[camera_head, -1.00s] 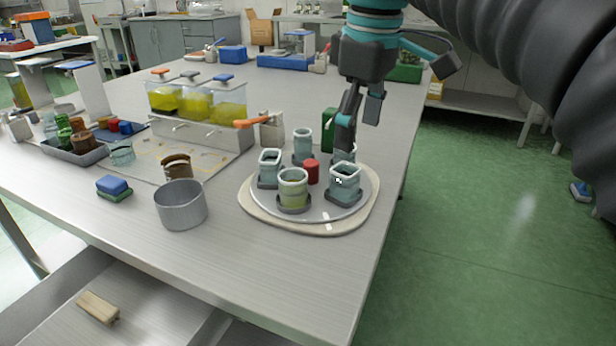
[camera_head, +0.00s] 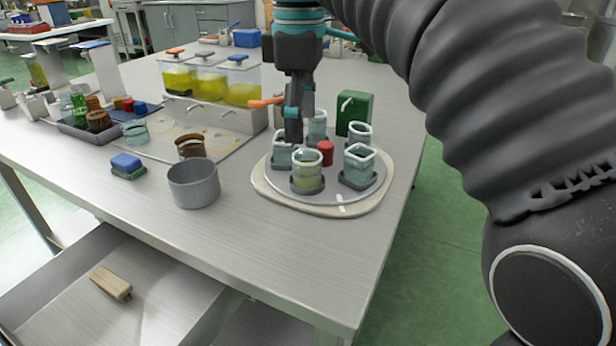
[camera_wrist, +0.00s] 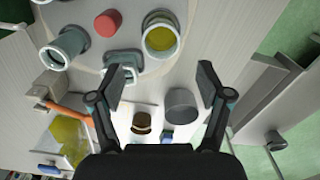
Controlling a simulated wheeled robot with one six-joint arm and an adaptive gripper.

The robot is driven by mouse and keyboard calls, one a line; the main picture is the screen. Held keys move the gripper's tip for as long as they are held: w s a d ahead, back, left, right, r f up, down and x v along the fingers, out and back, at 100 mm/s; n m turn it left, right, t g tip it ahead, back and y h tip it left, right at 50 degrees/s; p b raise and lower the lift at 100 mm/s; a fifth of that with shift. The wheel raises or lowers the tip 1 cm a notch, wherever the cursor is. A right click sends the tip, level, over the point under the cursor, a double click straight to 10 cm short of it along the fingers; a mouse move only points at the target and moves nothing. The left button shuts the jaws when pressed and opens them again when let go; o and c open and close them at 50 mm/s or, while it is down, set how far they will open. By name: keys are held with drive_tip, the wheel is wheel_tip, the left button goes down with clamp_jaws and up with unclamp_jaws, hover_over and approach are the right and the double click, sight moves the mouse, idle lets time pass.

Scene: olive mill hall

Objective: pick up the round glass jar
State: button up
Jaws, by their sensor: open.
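A round glass jar (camera_head: 307,178) with yellow-green contents sits at the front of a round turntable tray (camera_head: 331,203). It also shows in the wrist view (camera_wrist: 161,38), upper middle. Another round-rimmed jar (camera_head: 317,124) stands at the back. Square-rimmed jars stand at left (camera_head: 280,157) and front right (camera_head: 359,164); one more jar (camera_head: 359,134) is at the back right. My gripper (camera_head: 293,138) is open and empty, pointing down by the left square jar and partly covering it. In the wrist view that square jar (camera_wrist: 122,63) lies near the left fingertip.
A red cylinder (camera_head: 326,153) stands amid the jars. A green box (camera_head: 354,113) is behind the tray. A grey metal pot (camera_head: 194,184) and a blue-green sponge (camera_head: 127,166) are to the left. An open drawer with a wooden block (camera_head: 111,284) juts out below the table front.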

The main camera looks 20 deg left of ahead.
sight(304, 156)
drive_tip(key=shift+d+f+b, duration=0.15)
drive_tip(key=shift+f+b, duration=0.35)
drive_tip(key=shift+f, duration=1.35)
drive_tip(key=shift+d+f+b, duration=0.15)
drive_tip(key=shift+f+b, duration=0.3)
drive_tip(key=shift+f, duration=1.35)
drive_tip(key=c, duration=1.3)
